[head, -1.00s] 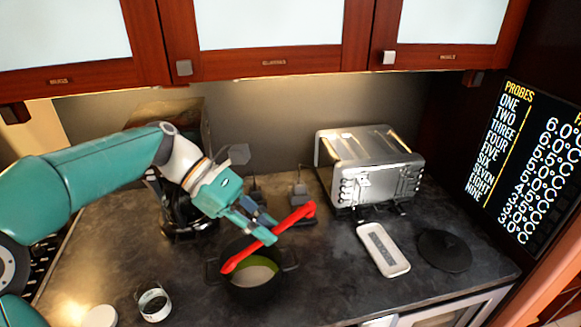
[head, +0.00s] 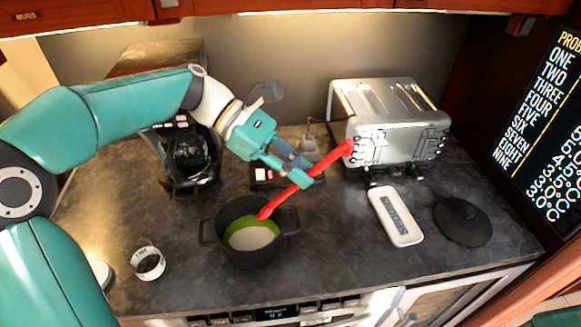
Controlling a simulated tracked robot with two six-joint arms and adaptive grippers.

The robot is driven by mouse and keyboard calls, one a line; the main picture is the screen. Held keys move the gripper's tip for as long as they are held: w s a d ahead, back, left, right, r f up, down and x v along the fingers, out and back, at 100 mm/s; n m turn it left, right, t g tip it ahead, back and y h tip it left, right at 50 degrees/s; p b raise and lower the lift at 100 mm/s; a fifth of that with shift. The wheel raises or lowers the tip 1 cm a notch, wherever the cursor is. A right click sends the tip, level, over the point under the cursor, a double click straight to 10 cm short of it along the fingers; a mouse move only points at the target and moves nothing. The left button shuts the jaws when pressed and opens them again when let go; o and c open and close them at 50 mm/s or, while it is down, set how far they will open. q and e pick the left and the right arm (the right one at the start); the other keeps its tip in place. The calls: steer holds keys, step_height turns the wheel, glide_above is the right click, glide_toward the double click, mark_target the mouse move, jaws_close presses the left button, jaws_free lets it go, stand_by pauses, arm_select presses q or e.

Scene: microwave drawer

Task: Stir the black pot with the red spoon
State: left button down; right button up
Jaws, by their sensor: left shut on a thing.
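The black pot (head: 250,254) stands on the dark counter, with two side handles, a green inner wall and pale contents. The red spoon (head: 331,157) is tilted, its upper end toward the toaster and its lower end at the pot's right rim area. Whether the lower end is inside the pot or above it, I cannot tell for certain. My left gripper (head: 305,174) is shut on the red spoon along its middle, above and to the right of the pot. My right gripper is not in view.
A silver toaster (head: 390,120) stands at back right. A white remote-like tray (head: 396,216) and a black lid (head: 463,221) lie in front of it. A coffee machine (head: 187,160) is behind the pot at left. A small labelled jar (head: 148,263) stands at front left.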

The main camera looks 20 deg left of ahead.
mark_target(275, 199)
arm_select(q)
step_height(275, 199, down, 11)
steer(key=a+b, duration=0.2)
steer(key=b, duration=0.4)
steer(key=shift+a, duration=0.4)
steer(key=shift+s, duration=0.1)
stand_by(0.6)
